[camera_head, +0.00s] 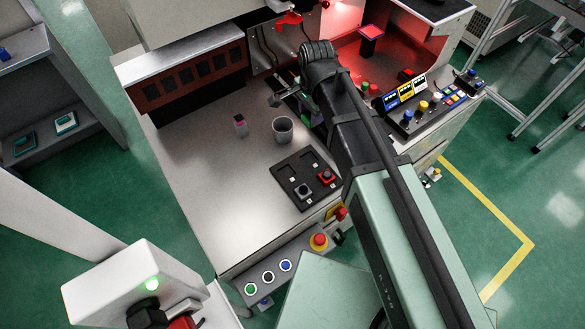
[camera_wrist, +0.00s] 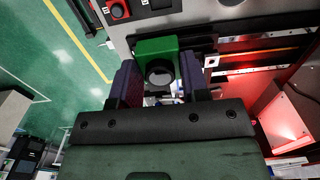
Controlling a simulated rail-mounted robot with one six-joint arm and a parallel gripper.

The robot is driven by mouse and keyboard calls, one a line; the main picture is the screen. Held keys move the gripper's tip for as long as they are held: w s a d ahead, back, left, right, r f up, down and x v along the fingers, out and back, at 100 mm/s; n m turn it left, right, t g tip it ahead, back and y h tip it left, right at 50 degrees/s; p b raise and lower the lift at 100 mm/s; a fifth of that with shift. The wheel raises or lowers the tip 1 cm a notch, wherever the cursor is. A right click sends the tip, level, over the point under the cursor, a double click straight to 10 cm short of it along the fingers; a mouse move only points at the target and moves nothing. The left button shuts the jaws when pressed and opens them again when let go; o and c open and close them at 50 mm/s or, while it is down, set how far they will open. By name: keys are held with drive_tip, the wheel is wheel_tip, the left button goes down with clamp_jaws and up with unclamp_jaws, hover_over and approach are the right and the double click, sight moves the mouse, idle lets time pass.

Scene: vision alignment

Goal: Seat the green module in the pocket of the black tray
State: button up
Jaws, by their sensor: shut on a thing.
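The green module (camera_wrist: 158,48) is between the fingers of my gripper (camera_wrist: 160,78) in the wrist view; a dark round part shows on it. My gripper is shut on it. In the head view my arm mostly hides the gripper and module. The black tray (camera_head: 283,172) lies on the grey table in the head view, left of my arm. It holds a dark grey module (camera_head: 303,191) and a red module (camera_head: 326,176). The green module is apart from the tray in the head view.
A grey cup (camera_head: 283,130) and a small pink-topped item (camera_head: 240,124) stand behind the tray. A red-lit station (camera_head: 370,32) is at the back right, with a button panel (camera_head: 425,108) on the right. The table's left part is clear.

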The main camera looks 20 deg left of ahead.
sight(309, 160)
drive_tip(key=shift+w+d+f+b, duration=0.1)
drive_tip(key=shift+w+f+b, duration=0.05)
drive_tip(key=shift+f+b, duration=0.2)
wheel_tip(309, 160, down, 20)
drive_tip(key=b, duration=1.9)
drive_tip(key=shift+w+r+b, duration=0.1)
drive_tip(key=shift+r+b, duration=0.05)
drive_tip(key=shift+b, duration=0.15)
drive_tip(key=shift+r, duration=0.3)
drive_tip(key=shift+f, duration=0.15)
drive_tip(key=o, duration=0.5)
drive_tip(key=shift+f, duration=0.1)
drive_tip(key=shift+c, duration=0.2)
drive_tip(key=o, duration=0.5)
drive_tip(key=shift+c, duration=0.2)
wheel_tip(309, 160, up, 12)
drive_tip(key=p, duration=1.2)
drive_tip(key=shift+r, duration=0.25)
